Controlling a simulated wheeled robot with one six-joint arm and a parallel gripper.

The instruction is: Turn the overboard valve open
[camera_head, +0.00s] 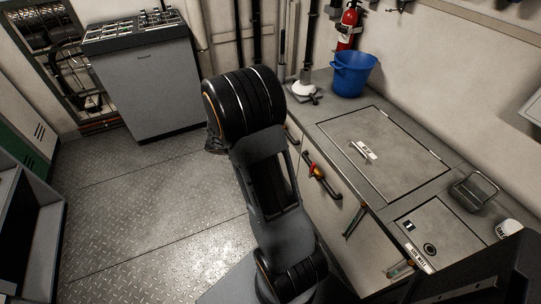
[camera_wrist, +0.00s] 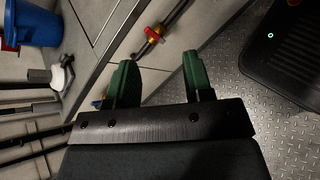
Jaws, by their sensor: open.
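A small valve with a red part and a brass-yellow body sits on a dark pipe along the cabinet front. It shows in the head view (camera_head: 315,171), just right of my arm, and in the wrist view (camera_wrist: 152,33), above the gap between my fingers. I cannot read a label on it or tell its handle position. My gripper (camera_wrist: 158,72) is open, with two green fingers apart and nothing between them. The valve lies beyond the fingertips, apart from them. In the head view my gripper is hidden behind my arm.
A grey counter (camera_head: 330,127) with hatches runs along the right wall, with a blue bucket (camera_head: 353,74) and a white-based fitting (camera_head: 306,89) at its far end. A red extinguisher (camera_head: 348,26) hangs behind. A grey cabinet (camera_head: 149,85) stands at the back. The tread-plate floor (camera_head: 150,200) is clear.

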